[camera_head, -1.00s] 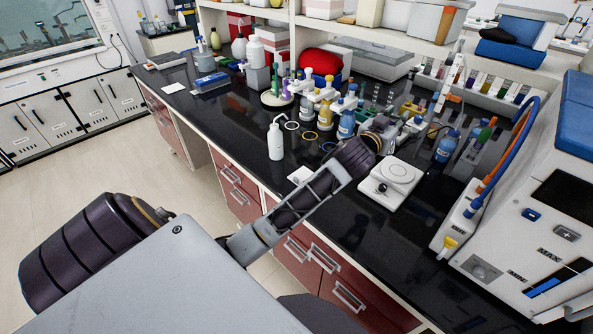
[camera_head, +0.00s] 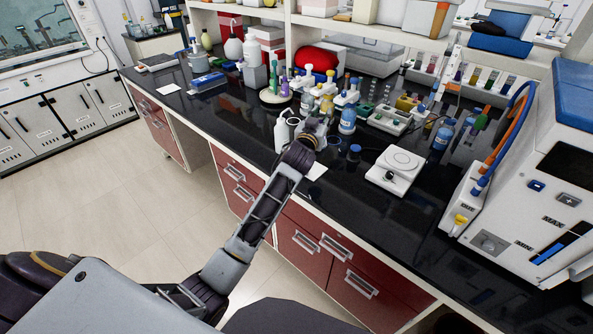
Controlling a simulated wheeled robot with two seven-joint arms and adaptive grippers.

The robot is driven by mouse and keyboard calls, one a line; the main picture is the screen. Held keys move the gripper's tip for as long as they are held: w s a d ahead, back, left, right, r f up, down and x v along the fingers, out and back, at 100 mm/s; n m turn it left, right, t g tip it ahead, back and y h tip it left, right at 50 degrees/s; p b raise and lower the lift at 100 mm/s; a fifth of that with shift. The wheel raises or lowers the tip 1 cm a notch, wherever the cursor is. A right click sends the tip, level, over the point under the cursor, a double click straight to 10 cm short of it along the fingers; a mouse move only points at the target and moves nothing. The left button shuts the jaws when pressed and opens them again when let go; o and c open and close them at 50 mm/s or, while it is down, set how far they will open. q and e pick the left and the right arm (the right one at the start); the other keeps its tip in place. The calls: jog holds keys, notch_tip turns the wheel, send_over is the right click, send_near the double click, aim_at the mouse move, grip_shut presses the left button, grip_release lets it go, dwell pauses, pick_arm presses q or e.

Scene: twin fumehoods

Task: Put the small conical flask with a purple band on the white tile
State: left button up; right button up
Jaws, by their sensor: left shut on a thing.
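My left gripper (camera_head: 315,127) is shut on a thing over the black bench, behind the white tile. The held thing is too small and too hidden by the gripper to make out, so I cannot tell its band colour. The white tile (camera_head: 316,171) lies flat near the bench's front edge, partly covered by my left wrist. I cannot pick out a small conical flask with a purple band elsewhere on the bench. My right gripper is not in view.
A white squeeze bottle (camera_head: 282,134) stands just left of my gripper. A small dark blue item (camera_head: 354,153) and a white balance (camera_head: 396,171) are to the right. Several bottles and racks crowd the back. Another white sheet (camera_head: 170,88) lies far left.

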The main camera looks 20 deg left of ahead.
pick_arm(q)
jog(key=shift+s+a+f, duration=0.2)
jog(key=shift+a+f, duration=0.2)
jog(key=shift+a, duration=0.4)
jog(key=shift+f, duration=3.15)
jog(key=shift+f, duration=1.85)
jog(key=shift+f, duration=0.15)
